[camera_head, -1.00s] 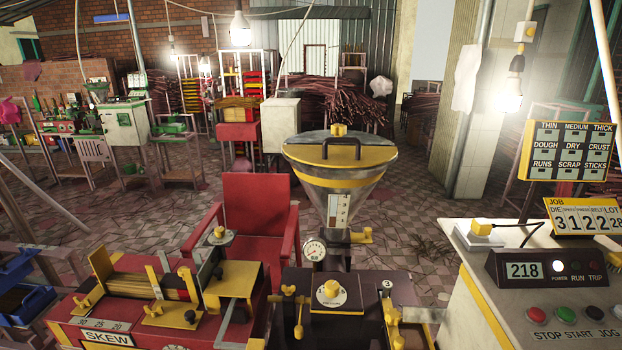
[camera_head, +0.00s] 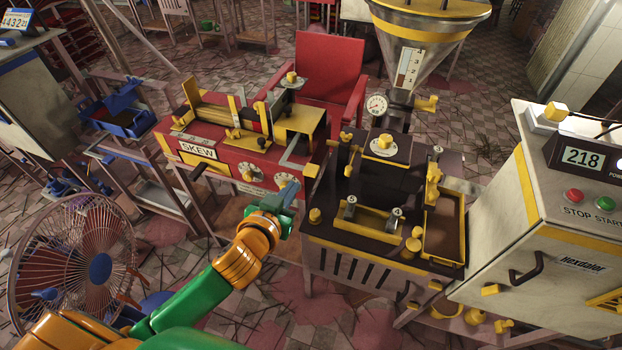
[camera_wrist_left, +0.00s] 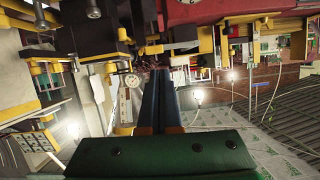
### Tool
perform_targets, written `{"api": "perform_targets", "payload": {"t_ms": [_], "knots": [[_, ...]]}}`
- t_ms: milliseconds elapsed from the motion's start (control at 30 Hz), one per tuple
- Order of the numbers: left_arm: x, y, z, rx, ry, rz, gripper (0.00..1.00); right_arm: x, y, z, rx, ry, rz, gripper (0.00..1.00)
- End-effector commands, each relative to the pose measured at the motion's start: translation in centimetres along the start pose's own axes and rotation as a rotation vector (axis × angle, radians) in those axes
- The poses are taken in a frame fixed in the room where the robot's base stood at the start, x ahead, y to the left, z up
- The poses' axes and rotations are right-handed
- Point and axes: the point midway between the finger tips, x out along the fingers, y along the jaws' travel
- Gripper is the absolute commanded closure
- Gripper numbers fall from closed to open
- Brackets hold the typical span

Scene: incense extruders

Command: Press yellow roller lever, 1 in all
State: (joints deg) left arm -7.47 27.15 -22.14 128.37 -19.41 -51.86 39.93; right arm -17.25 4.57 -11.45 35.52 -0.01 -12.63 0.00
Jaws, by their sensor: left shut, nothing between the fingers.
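A red machine (camera_head: 172,125) with a SKEW label (camera_head: 198,151) carries yellow rollers (camera_head: 205,117) and several small yellow levers and knobs on top. One upright yellow lever (camera_head: 235,110) stands at the right end of the rollers; I cannot tell for sure which part is the roller lever. My left gripper (camera_head: 289,186) is shut and empty, in front of the machine's right end, near its dials (camera_head: 256,174). I cannot tell whether it touches anything. In the left wrist view, which looks upside down, its dark fingers (camera_wrist_left: 161,98) lie together. My right gripper is not in view.
A dark extruder (camera_head: 325,232) with yellow fittings and a steel hopper (camera_head: 430,45) stands to the right. A cream control cabinet (camera_head: 510,225) is at far right. A fan (camera_head: 75,255) stands at lower left, and a red chair (camera_head: 330,65) stands behind the machines.

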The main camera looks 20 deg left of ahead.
Motion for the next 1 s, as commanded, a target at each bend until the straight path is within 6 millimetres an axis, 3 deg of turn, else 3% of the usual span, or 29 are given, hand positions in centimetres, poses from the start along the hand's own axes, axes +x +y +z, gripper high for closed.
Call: {"api": "perform_targets", "payload": {"t_ms": [33,167,533,667,1000], "knots": [[-0.8,0.3,-1.7,-0.015,0.041,0.008,1.00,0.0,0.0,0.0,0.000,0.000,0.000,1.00],[-2.0,0.6,-3.9,-0.044,0.095,0.017,1.00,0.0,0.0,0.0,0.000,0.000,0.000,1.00],[-1.9,0.6,-4.2,-0.048,0.100,0.018,1.00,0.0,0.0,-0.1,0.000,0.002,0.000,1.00],[-0.1,0.6,-4.5,-0.047,0.100,0.018,1.00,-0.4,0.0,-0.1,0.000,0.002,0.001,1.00],[7.3,0.7,-5.2,-0.047,0.100,0.017,1.00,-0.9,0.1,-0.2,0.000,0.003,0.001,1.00]]}}
